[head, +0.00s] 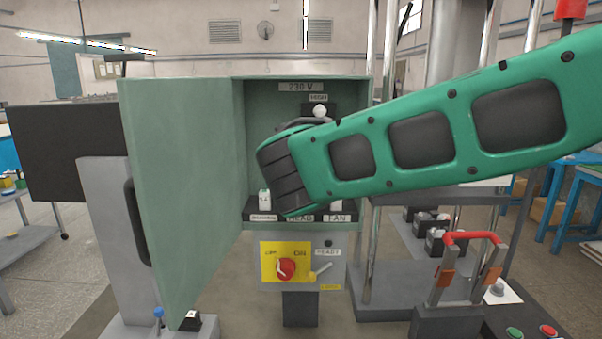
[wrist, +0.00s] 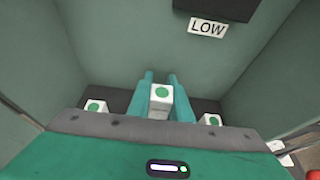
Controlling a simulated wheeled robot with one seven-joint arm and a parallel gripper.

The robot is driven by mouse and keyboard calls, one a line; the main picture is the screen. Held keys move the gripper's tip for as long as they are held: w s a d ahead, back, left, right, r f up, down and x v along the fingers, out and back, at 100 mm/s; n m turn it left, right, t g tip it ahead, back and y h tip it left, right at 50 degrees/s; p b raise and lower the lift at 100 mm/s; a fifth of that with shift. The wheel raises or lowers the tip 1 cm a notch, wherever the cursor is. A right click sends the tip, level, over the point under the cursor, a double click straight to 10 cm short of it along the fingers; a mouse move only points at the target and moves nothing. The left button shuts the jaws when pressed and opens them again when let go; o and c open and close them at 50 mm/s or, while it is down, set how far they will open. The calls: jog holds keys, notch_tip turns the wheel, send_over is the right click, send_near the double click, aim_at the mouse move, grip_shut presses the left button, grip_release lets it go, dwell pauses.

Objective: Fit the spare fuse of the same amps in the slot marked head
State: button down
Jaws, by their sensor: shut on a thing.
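My gripper (wrist: 160,78) is shut on a white fuse (wrist: 160,98) with a green dot on its top, held between two teal fingers. In the wrist view it is between a left fuse (wrist: 95,107) and a right fuse (wrist: 210,120), both white with green dots. In the head view the slot label HEAD (head: 300,218) is below my wrist, in the middle of the slot row. A white fuse (head: 264,198) stands in the slot left of it. My arm hides the head slot and fingertips there. I cannot tell whether the held fuse is seated or above the slot.
The green cabinet (head: 352,88) surrounds the slots closely, with its door (head: 180,180) open at left. A black block stands high on its back wall, above a LOW label (wrist: 207,27). A red rotary switch (head: 286,268) is below the slots.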

jog(key=shift+f, duration=0.7)
jog(key=shift+s+a, duration=0.1)
dwell(1.0)
jog(key=shift+f, duration=1.05)
dwell(0.5)
jog(key=c, duration=1.5)
grip_release()
jog(key=shift+c, duration=0.2)
jog(key=shift+f, duration=0.1)
jog(key=v, duration=1)
jog(key=shift+s, duration=0.35)
jog(key=shift+a, duration=0.1)
